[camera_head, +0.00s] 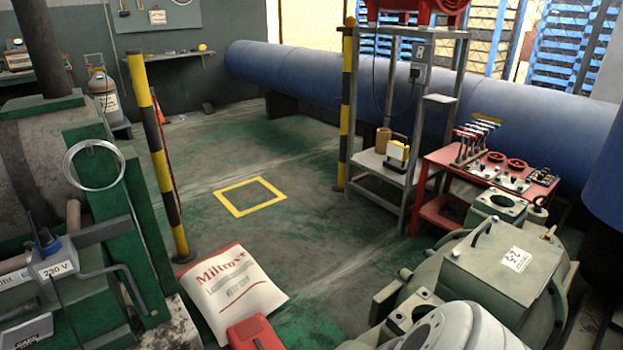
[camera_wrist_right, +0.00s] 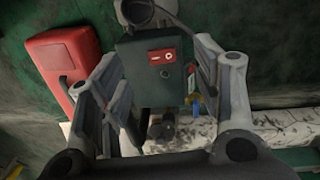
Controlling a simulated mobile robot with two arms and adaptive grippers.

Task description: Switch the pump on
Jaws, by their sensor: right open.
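In the right wrist view, a dark grey-green box (camera_wrist_right: 158,85), which looks like the pump's housing, sits between the fingers of my right gripper (camera_wrist_right: 157,50). A small red switch plate (camera_wrist_right: 162,57) with white marks is on the box's face. The gripper is open, with one finger on each side of the box. I cannot tell whether either finger touches it. Two dark round fittings (camera_wrist_right: 161,127) and a small blue and yellow part (camera_wrist_right: 194,104) show by the box. The switch's position is too small to read. My left gripper is not in view.
A red case (camera_wrist_right: 65,65) stands close to the left finger. In the head view, a white and red "Miltrove" bag (camera_head: 232,288) lies on the floor before a yellow-black post (camera_head: 158,155). A red cart (camera_head: 432,190) with tools stands right. The middle floor is clear.

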